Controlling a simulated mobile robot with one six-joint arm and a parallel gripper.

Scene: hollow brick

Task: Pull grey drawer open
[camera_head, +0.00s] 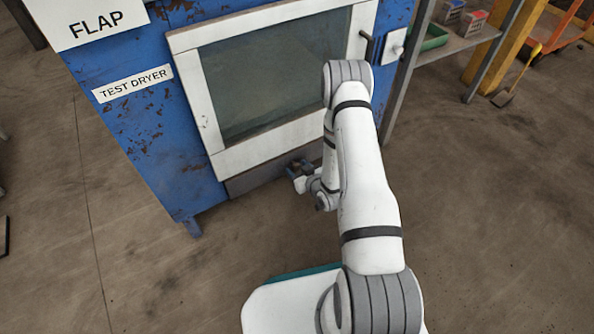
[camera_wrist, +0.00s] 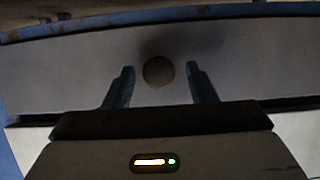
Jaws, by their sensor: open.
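The grey drawer (camera_head: 247,178) is a low dark-grey front under the glass door of the blue test dryer. In the wrist view the drawer front (camera_wrist: 60,75) spans the picture, with a round knob (camera_wrist: 158,71) at its middle. My gripper (camera_wrist: 160,69) is open, with one finger on each side of the knob and a visible gap on both sides. I cannot tell how deep the fingertips reach around it. In the head view my gripper (camera_head: 298,171) is low in front of the drawer, and my arm covers the drawer's right part.
The blue test dryer (camera_head: 140,130) has a white-framed glass door (camera_head: 275,75) with a dark handle (camera_head: 366,45) at upper right. A shelf (camera_head: 465,43) with a green tray (camera_head: 435,37) stands to its right. The floor in front is clear.

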